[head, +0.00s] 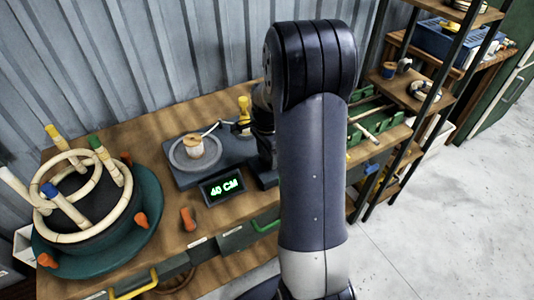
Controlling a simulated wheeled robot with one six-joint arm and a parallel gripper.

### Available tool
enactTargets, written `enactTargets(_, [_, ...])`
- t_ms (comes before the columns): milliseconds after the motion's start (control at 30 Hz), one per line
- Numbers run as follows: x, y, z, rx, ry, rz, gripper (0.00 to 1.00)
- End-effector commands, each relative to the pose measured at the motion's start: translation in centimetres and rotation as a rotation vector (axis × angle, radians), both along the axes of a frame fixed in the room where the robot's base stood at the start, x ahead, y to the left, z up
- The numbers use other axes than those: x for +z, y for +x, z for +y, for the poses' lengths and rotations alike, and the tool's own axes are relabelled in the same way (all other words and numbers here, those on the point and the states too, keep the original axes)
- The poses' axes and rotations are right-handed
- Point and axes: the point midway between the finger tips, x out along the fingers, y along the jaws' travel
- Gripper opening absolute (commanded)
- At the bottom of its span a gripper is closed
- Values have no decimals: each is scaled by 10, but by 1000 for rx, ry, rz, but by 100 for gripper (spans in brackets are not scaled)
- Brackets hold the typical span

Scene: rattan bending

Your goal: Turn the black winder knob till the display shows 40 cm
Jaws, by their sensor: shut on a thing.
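The winder (212,168) is a grey base on the wooden bench, with a round grey plate and a pale spool (194,146) at its left. Its display (223,187) on the front edge is lit and reads "40 CM" in green. My gripper (264,150) is at the right end of the winder, mostly hidden behind my arm. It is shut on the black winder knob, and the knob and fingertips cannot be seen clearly.
A dark green round stand (143,205) with pale rings and pegs is at the left. A yellow-topped post (244,107) stands behind the winder. Shelves (430,85) stand at the right, with open floor (460,210) beyond.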

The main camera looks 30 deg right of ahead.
Motion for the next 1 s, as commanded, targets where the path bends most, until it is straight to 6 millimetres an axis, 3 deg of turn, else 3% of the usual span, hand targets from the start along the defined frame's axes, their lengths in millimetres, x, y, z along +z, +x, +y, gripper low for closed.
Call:
enactTargets(133, [1,1,0,1,-1,-2,34])
enactTargets(167, [1,1,0,1,-1,-2,60])
enactTargets(400, [0,0,0,1,-1,-1,79])
enactTargets(733, [7,1,0,2,-1,-2,79])
enactTargets(1000, [56,1,0,2,-2,-6,79])
